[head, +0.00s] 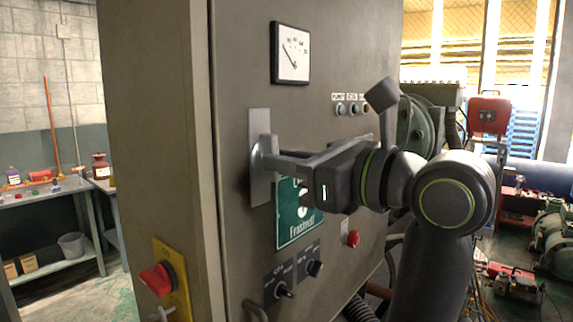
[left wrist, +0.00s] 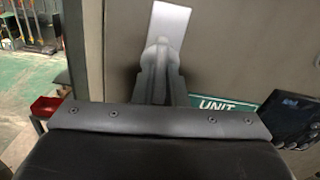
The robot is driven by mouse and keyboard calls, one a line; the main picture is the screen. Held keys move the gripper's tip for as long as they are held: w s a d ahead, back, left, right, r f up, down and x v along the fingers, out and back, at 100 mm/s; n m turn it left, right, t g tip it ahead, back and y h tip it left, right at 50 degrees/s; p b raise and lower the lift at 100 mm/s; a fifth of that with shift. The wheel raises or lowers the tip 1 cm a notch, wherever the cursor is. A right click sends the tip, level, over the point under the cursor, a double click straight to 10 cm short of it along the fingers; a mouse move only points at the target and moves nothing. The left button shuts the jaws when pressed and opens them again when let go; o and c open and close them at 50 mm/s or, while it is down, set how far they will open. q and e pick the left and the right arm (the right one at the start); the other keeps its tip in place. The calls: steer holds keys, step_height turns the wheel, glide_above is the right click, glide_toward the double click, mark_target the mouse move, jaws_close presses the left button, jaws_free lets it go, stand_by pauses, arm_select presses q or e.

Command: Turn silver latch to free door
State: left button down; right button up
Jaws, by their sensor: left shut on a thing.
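The silver latch (head: 258,185) is a tall plate with a handle, fixed to the grey-brown cabinet door (head: 235,60) near its left edge. My left gripper (head: 280,160) reaches it from the right and is shut on the latch handle. In the left wrist view the latch plate (left wrist: 169,24) shows above my left fingers (left wrist: 158,72), which hide part of the handle. The plate stands upright in the head view. The door looks flush with the cabinet frame. My right gripper is not in view.
A dial gauge (head: 291,54) is above the latch. A green sign (head: 290,236), dark knobs (head: 284,291) and a red button (head: 352,239) are on the door below. A red switch on a yellow plate (head: 172,283) is on the cabinet side. A workbench (head: 40,197) stands left.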

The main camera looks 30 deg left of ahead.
arm_select(q)
steer(key=n+b, duration=0.1)
steer(key=n, duration=0.2)
steer(key=shift+r, duration=0.1)
steer(key=n+b, duration=0.2)
steer(key=n, duration=0.2)
steer(key=shift+n, duration=0.4)
